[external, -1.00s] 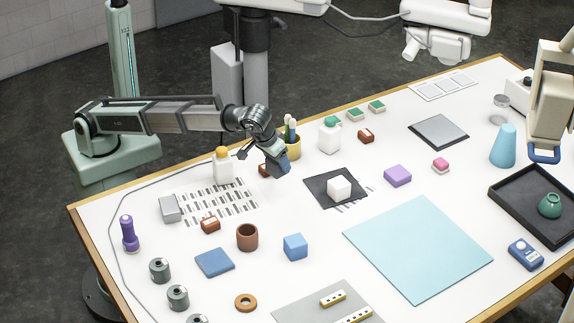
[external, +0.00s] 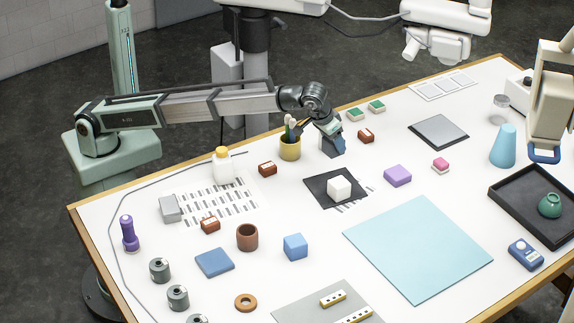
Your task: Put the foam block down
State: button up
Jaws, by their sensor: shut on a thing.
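My gripper (external: 331,138) is at the far side of the table, right of the yellow pen cup. It is shut on a small blue-grey block (external: 334,147), taken as the foam block and partly covered by the fingers. The block is close to the white tabletop (external: 300,205); I cannot tell whether it touches it.
The yellow cup (external: 290,148) with pens stands close left of my gripper. A red-brown box (external: 366,136) is close right. A dark mat (external: 322,200) with a white cube (external: 339,187) lies in front. The large light-blue mat (external: 418,250) is bare.

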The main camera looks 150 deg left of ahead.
aim_at(326, 152)
jog(key=shift+f, duration=5)
jog(key=shift+f, duration=0.1)
jog(key=o, duration=0.7)
jog(key=v, duration=1.2)
jog(key=shift+d, duration=0.1)
